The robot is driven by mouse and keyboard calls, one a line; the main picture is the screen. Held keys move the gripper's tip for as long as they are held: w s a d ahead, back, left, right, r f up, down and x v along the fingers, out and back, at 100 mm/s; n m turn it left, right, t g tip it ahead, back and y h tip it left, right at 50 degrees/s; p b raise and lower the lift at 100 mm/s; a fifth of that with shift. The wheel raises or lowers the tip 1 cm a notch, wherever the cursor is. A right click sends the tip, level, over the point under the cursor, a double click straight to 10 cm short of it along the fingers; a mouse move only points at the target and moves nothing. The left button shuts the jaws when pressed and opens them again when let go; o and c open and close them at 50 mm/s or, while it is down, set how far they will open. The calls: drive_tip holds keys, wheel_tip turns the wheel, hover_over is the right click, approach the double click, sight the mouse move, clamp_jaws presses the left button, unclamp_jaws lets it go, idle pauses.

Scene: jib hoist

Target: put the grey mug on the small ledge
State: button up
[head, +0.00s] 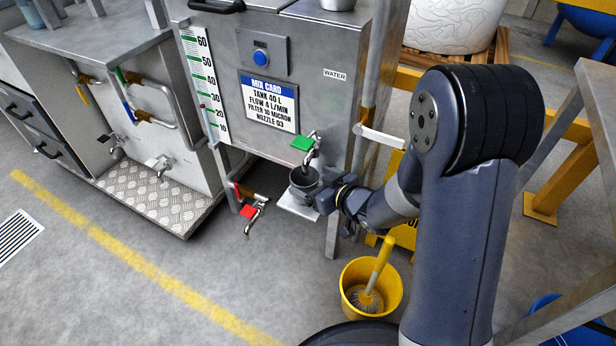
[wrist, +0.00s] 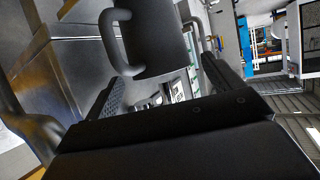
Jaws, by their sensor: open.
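The grey mug (head: 304,180) appears to stand upright on the small ledge (head: 299,207), under the tap with the green handle (head: 305,143). The mug is dark grey and its open top faces up. My gripper (head: 326,196) is beside the mug on its right, very close to it. In the wrist view the mug (wrist: 163,38) is just past the open fingers, with its handle (wrist: 113,42) on the left. I cannot tell whether a finger touches it. Part of the ledge is hidden by the mug and my gripper.
The steel tank with its mix card (head: 268,103) rises behind the ledge. A red-handled tap (head: 250,212) is to the left. A white-ended lever (head: 381,138) juts out above my wrist. A yellow bucket with a brush (head: 371,285) stands below. The floor at front left is clear.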

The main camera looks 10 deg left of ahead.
drive_tip(key=p+v, duration=0.2)
drive_tip(key=v, duration=0.7)
